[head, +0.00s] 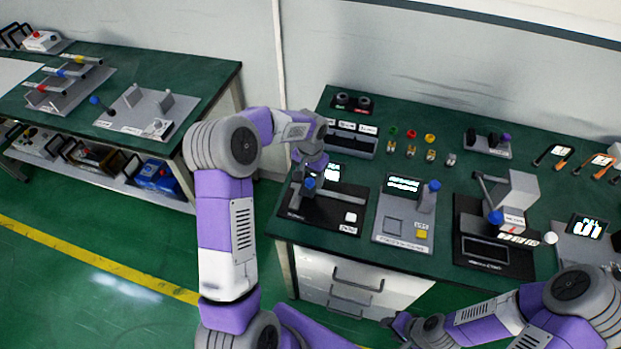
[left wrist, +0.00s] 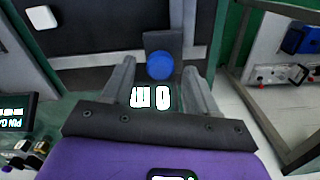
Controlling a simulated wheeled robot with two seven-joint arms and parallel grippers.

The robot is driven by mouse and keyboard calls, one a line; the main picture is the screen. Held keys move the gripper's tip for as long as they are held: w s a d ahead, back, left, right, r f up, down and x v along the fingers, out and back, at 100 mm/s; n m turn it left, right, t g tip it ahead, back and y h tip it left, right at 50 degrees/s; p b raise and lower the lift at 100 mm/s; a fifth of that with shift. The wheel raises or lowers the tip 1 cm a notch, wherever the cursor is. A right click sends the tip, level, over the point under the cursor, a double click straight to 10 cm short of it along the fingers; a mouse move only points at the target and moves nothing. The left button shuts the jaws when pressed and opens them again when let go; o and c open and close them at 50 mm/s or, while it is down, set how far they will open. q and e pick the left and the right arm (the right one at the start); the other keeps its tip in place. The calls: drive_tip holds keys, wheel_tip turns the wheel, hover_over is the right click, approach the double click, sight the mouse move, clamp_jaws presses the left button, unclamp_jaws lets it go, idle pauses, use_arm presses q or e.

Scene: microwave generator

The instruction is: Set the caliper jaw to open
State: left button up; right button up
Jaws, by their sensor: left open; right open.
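The caliper is a black plate (head: 338,213) with a grey slide bearing a blue knob (head: 310,182), a lit display (head: 331,172) and a white button (head: 350,217), at the left front of the right bench. My left gripper (head: 311,178) is over it, open. In the left wrist view the blue knob (left wrist: 160,66) stands between the spread fingers, with gaps on both sides. The grey jaw block (left wrist: 160,42) is behind the knob, and the display (left wrist: 150,97) is partly hidden by the gripper. The jaw's opening cannot be made out. My right gripper (head: 397,323) is open and empty before the bench.
A grey panel with a yellow button (head: 421,233) and a blue-knobbed lever stands right of the caliper. Further right is a black-based device (head: 490,255). A black-topped grey block (head: 345,140) is behind. Another bench (head: 190,72) stands left, across a floor gap.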

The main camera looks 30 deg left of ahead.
use_arm(q)
drive_tip(key=shift+f, duration=0.35)
clamp_jaws()
